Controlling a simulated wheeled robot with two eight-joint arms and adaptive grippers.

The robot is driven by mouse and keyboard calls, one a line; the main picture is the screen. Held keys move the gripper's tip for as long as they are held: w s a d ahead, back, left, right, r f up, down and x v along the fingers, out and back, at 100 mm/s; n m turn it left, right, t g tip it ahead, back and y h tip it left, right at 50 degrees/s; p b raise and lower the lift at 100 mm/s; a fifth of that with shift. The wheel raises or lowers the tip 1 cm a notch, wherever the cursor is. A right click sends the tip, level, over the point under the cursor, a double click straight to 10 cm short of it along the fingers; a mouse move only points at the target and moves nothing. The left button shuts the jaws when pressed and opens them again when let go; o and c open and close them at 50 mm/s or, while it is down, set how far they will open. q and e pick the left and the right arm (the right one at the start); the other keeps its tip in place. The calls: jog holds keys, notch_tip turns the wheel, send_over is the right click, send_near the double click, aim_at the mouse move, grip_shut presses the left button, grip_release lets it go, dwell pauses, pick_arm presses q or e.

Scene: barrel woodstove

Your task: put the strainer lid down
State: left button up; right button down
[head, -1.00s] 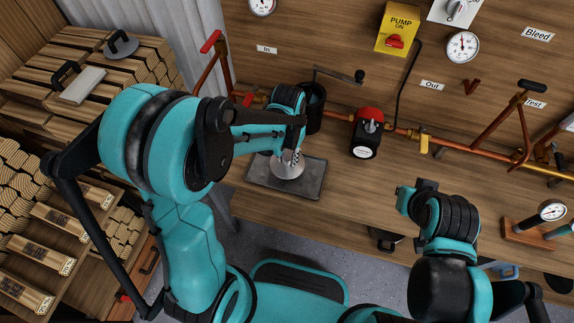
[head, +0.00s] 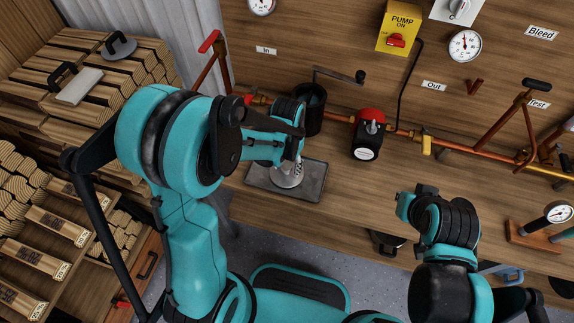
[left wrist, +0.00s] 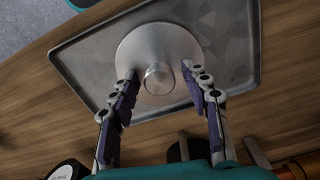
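The strainer lid (left wrist: 180,45) is a round silver disc with a short cylindrical knob (left wrist: 158,78). It lies flat on a grey metal tray (left wrist: 85,62), and also shows on the tray (head: 258,178) in the head view, partly hidden by my left gripper (head: 291,174). In the left wrist view my left gripper (left wrist: 159,74) is open, its fingers on either side of the knob with gaps to it. The black strainer pot (head: 309,112) stands open behind the tray. My right arm shows at right, but its gripper cannot be made out.
A copper pipe (head: 470,150) with valves runs along the back of the wooden bench. A red-and-black pump (head: 367,135) stands right of the pot. Firewood (head: 55,225) is stacked at left. Bare bench lies right of the tray.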

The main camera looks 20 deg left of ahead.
aim_at(287, 166)
pick_arm(q)
jog(key=shift+r, duration=0.25)
notch_tip(287, 166, up, 11)
jog(key=p, duration=0.5)
jog(key=s+a+r+n+t, duration=0.1)
jog(key=s+a+r+t, duration=0.1)
jog(key=s+r+t, duration=0.1)
jog(key=s+a+r+n+t, duration=0.1)
jog(key=s+a+r+t, duration=0.1)
jog(key=s+r+t, duration=0.2)
jog(key=shift+s+a+r, duration=0.35)
jog(key=shift+s+r, duration=0.75)
jog(key=shift+s, duration=0.65)
